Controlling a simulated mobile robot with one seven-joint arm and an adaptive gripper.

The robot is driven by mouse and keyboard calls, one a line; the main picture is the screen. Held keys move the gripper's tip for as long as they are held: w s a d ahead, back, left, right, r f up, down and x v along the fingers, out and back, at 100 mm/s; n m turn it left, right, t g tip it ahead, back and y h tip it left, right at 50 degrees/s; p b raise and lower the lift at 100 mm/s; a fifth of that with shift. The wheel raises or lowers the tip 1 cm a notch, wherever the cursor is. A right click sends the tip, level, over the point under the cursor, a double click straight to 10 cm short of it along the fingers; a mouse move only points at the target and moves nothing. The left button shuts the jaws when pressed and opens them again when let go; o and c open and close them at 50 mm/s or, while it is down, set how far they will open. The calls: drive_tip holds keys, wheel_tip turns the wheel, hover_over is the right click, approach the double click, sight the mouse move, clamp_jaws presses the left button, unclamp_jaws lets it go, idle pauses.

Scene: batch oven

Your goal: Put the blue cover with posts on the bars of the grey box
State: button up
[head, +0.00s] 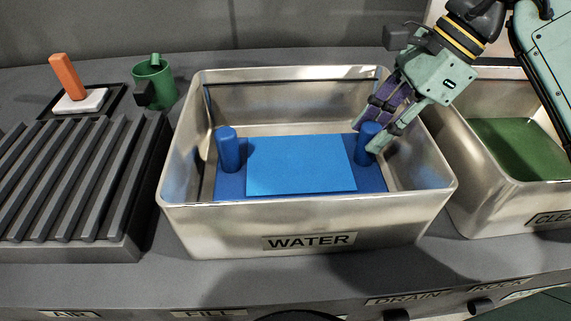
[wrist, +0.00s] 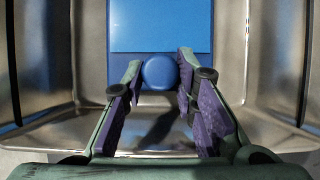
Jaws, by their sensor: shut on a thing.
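The blue cover (head: 300,165) lies inside the metal tank labelled WATER (head: 312,222). It has a lighter blue raised panel and two upright round posts, a left post (head: 228,148) and a right post (head: 366,142). My gripper (head: 377,140) reaches down into the tank from the upper right and is shut on the right post. In the wrist view the round top of that post (wrist: 160,72) sits between the purple-padded fingertips, with the panel beyond it. The grey box with bars (head: 75,190) stands left of the tank, its slanted bars empty on top.
A second metal tank with green contents (head: 520,145) stands at the right. A green mug (head: 153,82) and an orange-handled white block (head: 75,90) on a dark tray stand behind the grey box. The WATER tank's raised walls surround the cover.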

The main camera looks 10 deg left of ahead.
clamp_jaws()
drive_tip(key=shift+r, duration=0.15)
drive_tip(key=shift+r+p, duration=1.35)
drive_tip(key=shift+r, duration=0.55)
